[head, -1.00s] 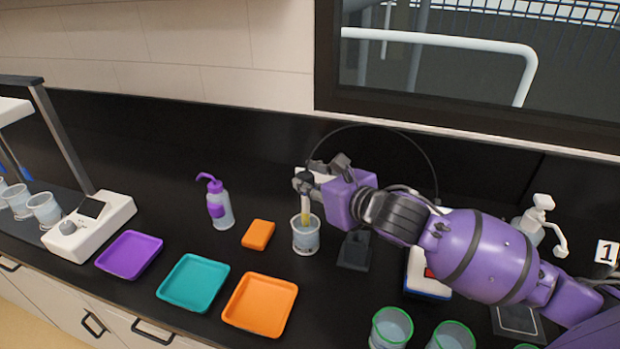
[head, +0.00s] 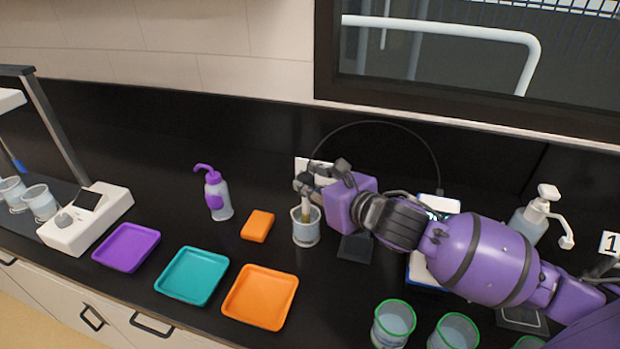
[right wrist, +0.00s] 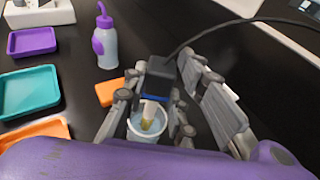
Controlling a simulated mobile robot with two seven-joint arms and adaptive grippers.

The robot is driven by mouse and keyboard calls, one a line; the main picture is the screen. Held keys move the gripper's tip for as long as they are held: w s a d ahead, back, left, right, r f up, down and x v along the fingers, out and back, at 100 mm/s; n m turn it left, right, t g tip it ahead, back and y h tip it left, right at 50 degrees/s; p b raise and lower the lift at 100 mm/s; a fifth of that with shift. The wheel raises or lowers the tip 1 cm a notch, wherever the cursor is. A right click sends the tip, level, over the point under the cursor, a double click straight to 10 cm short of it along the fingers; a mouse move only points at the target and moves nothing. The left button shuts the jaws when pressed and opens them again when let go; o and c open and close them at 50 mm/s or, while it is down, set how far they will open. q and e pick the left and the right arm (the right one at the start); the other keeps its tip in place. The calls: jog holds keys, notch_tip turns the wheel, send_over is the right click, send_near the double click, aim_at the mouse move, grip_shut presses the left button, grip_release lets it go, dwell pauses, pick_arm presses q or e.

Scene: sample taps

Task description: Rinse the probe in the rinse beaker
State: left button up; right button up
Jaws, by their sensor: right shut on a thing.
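My right gripper (head: 306,187) is shut on the probe and holds it upright over the rinse beaker (head: 306,236). The probe (head: 305,212) has a pale shaft and yellowish tip, and its lower end is inside the beaker's mouth. In the right wrist view the probe's dark cabled head (right wrist: 160,76) sits between the fingers, and the tip reaches into the beaker (right wrist: 138,136). The beaker is clear, with bluish liquid. Whether the tip touches the glass, I cannot tell. My left gripper is out of view.
An orange block (head: 258,226) and a purple-capped wash bottle (head: 218,197) stand left of the beaker. Purple, teal and orange trays (head: 260,297) lie in front. Green-rimmed beakers (head: 394,324) stand at front right. The probe's cable (head: 428,150) arches behind my arm.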

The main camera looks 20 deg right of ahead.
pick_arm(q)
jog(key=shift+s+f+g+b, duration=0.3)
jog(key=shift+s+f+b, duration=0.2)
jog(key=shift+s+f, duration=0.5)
pick_arm(e)
jog(key=shift+f, duration=1.85)
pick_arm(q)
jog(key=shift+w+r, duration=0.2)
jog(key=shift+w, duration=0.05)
pick_arm(e)
jog(key=shift+w+d, duration=0.2)
jog(key=shift+w, duration=0.15)
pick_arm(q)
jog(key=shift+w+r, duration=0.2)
pick_arm(e)
jog(key=shift+a+r, duration=0.15)
jog(key=shift+a, duration=0.1)
pick_arm(q)
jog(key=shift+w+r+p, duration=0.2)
jog(key=shift+p, duration=0.15)
pick_arm(e)
jog(key=shift+s+a, duration=0.1)
jog(key=shift+a, duration=0.15)
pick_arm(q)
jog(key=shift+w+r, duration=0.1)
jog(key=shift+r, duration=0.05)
pick_arm(e)
jog(key=shift+s, duration=0.15)
